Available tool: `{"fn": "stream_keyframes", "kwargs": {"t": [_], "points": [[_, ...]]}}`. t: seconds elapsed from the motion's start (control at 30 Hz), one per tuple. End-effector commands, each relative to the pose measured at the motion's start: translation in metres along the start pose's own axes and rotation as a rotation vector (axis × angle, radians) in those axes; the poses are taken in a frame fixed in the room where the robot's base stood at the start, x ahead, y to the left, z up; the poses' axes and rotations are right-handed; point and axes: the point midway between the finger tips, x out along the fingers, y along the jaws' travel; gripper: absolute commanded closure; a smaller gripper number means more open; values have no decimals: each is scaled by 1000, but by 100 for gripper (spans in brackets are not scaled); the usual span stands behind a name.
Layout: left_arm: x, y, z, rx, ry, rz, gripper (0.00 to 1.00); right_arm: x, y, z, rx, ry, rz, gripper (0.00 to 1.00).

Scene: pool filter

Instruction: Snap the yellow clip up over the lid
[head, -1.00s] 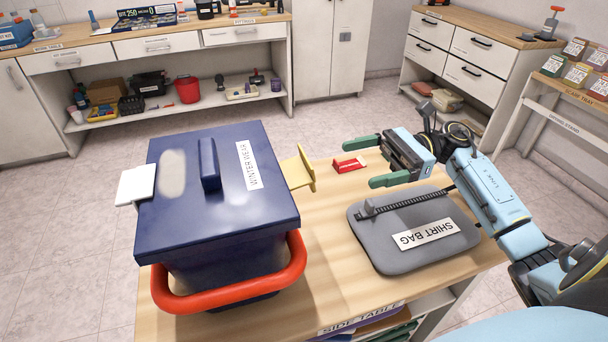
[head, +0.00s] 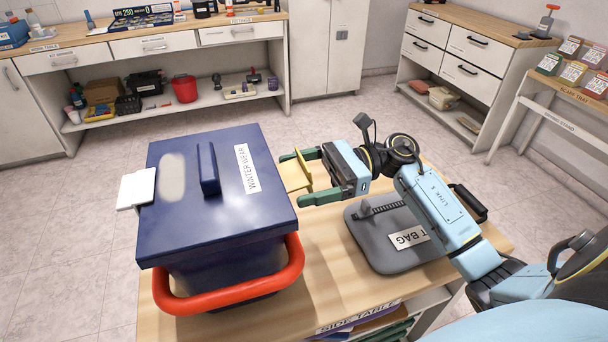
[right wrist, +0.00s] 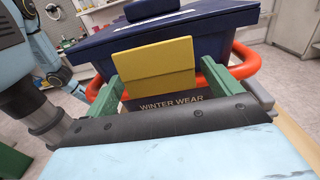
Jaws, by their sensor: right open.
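The dark blue bin has a flat lid (head: 185,215) labelled WINTER WEAR on top. The yellow clip (head: 297,176) sticks out from the lid's right side, angled outward and not lying over the lid. In the right wrist view the yellow clip (right wrist: 153,68) shows as a broad plate in front of the bin. My right gripper (head: 294,178) is open, with its green fingers on either side of the clip; contact cannot be told. A white clip (head: 136,188) sits at the lid's left edge, tilted outward. My left gripper is not in view.
The bin's red handle (head: 230,290) hangs around its front. A grey shirt bag (head: 385,255) lies on the wooden side table (head: 330,285), right of the bin, partly under my right arm. Shelves and drawers stand farther back, across open floor.

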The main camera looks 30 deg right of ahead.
Motion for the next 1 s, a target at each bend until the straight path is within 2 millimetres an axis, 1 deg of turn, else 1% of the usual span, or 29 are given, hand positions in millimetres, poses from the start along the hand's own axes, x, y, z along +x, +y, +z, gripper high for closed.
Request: {"fn": "stream_keyframes", "kwargs": {"t": [0.03,0.3,0.37,0.4,0.63,0.77,1.0], "points": [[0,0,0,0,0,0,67,0,0,0,0,0,0,10],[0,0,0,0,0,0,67,0,0,0,0,0,0,45],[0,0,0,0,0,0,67,0,0,0,0,0,0,53],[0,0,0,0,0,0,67,0,0,0,0,0,0,55],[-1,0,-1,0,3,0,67,-1,0,1,0,26,0,55],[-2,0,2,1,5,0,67,-1,0,4,-2,79,1,55],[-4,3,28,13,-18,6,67,-2,0,13,-5,254,1,55]]}}
